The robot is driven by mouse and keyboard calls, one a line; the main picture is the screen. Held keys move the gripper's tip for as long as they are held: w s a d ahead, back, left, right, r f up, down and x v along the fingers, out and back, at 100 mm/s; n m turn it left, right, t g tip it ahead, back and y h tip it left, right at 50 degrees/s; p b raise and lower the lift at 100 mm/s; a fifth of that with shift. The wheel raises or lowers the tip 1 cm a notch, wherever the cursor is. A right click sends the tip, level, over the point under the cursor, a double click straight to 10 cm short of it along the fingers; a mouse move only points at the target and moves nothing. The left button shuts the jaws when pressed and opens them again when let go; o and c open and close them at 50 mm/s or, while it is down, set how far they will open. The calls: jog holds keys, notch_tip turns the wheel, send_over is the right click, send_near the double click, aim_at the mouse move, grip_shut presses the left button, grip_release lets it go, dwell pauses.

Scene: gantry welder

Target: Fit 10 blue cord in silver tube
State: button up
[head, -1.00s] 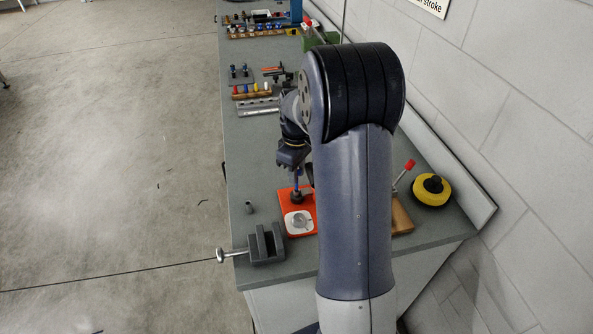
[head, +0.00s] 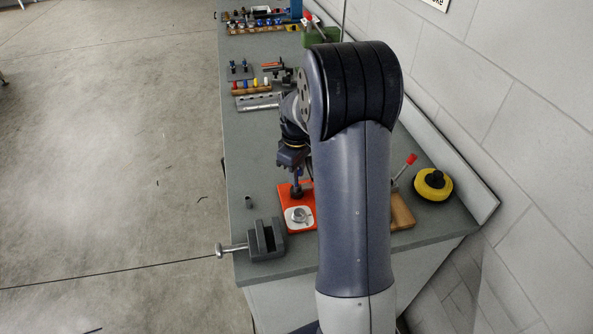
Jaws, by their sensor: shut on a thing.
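My gripper (head: 296,170) points down over the orange plate (head: 283,203), left of my arm. It is shut on a thin blue piece (head: 299,173), apparently the blue cord, mostly hidden by the fingers. Its lower end is over or at a short dark cylinder (head: 297,192) on the plate; I cannot tell whether it is inside. A silver round part on a white disc (head: 299,215) sits at the plate's near end. A small grey upright tube (head: 249,202) stands on the bench left of the plate. I cannot tell for sure which is the silver tube.
A grey vise (head: 265,243) with a long screw sits at the bench's near left edge. A yellow and black round thing (head: 433,186) lies right of my arm. Racks of coloured parts (head: 252,88) stand farther back. The bench (head: 250,160) left of my gripper is clear.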

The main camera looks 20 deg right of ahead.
jog(key=shift+f+b, duration=0.55)
jog(key=shift+f, duration=0.35)
jog(key=o, duration=1)
jog(key=shift+r, duration=0.15)
notch_tip(320, 180, up, 11)
jog(key=shift+f, duration=0.2)
jog(key=shift+f, duration=0.1)
notch_tip(320, 180, down, 10)
jog(key=shift+r, duration=0.1)
